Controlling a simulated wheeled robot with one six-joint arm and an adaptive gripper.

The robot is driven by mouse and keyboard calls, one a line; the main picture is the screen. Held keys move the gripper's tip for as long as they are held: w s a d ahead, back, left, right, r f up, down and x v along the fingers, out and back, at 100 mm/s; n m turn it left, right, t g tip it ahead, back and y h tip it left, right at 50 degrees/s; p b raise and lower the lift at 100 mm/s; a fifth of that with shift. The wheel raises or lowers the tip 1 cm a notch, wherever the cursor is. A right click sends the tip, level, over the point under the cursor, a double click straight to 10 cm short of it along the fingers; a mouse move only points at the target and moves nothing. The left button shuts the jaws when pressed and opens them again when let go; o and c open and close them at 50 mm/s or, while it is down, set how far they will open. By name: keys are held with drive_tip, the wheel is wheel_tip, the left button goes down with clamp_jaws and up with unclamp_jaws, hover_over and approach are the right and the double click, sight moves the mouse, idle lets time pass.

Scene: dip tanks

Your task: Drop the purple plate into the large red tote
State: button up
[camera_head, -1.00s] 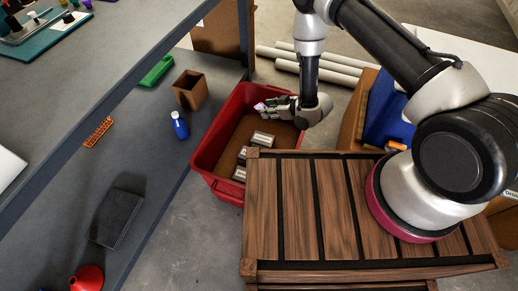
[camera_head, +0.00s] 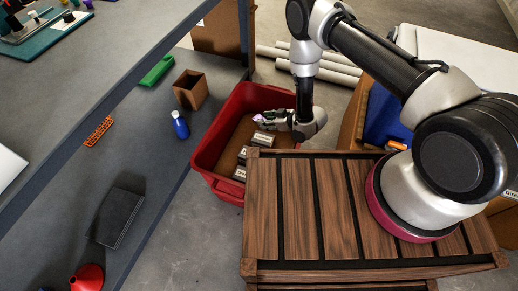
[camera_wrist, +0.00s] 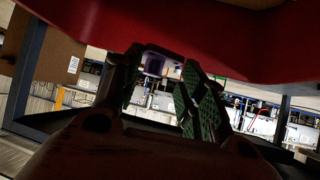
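The large red tote (camera_head: 208,155) stands on the floor left of a slatted wooden surface. My gripper (camera_head: 266,119) reaches from the right over the tote's far right part, its fingers pointing left. A small pale purple piece, the purple plate (camera_head: 258,118), shows at the fingertips. In the wrist view, the plate (camera_wrist: 155,63) sits between the two fingertips (camera_wrist: 158,78), which appear closed on its sides. Much of the plate is hidden or dark. The tote's red wall (camera_wrist: 220,40) fills the top of the wrist view.
Several dark boxes with white labels (camera_head: 240,158) lie in the tote. My wooden-slatted base borders its near right side. A grey shelf (camera_head: 150,150) to the left holds a blue bottle (camera_head: 180,125) and a brown open box (camera_head: 191,89). White pipes (camera_head: 330,72) lie behind.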

drive_tip(key=o, duration=0.5)
drive_tip(key=v, duration=1.2)
